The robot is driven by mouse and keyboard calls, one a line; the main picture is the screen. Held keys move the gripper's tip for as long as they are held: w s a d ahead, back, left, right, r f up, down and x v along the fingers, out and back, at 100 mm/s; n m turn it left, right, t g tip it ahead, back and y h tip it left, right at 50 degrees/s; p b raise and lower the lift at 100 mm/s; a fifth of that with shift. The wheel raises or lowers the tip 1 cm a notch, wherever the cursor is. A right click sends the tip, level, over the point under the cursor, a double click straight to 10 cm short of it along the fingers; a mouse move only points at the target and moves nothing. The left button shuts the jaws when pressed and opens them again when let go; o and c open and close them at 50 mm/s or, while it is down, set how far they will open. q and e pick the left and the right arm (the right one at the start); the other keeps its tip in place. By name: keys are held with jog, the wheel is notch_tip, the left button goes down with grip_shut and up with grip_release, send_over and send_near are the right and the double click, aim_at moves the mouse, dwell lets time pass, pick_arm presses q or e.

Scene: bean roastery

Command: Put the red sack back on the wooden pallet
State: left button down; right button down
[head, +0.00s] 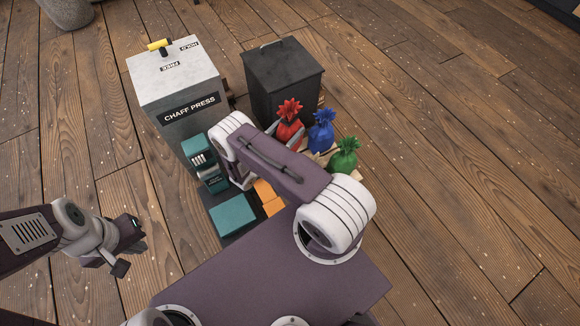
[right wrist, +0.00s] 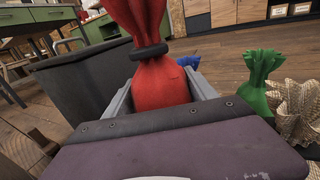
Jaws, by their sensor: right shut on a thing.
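The red sack (head: 288,128), with a frilled top and a dark band at its neck, is by the dark bin. My right gripper (head: 283,134) is shut on it; the right wrist view shows the sack (right wrist: 162,85) upright between the grey fingers. The light wooden pallet (head: 318,158) shows only in small parts, partly covered by my right arm and the sacks. Whether the red sack's base touches it is hidden. My left gripper (head: 130,246) is open and empty, low over the floor on the left.
A blue sack (head: 321,137) and a green sack (head: 344,156) stand close right of the red one. The dark bin (head: 285,80) is behind it; the chaff press (head: 178,88) is left. Floor at right is clear.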

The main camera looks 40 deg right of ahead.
jog(key=shift+s+d+f, duration=0.1)
jog(key=shift+d+f, duration=0.05)
jog(key=shift+f, duration=0.1)
notch_tip(320, 180, down, 11)
jog(key=b, duration=0.8)
jog(key=shift+r+b, duration=0.15)
jog(key=shift+b, duration=0.2)
jog(key=shift+c, duration=1.4)
grip_release()
jog(key=shift+f, duration=0.3)
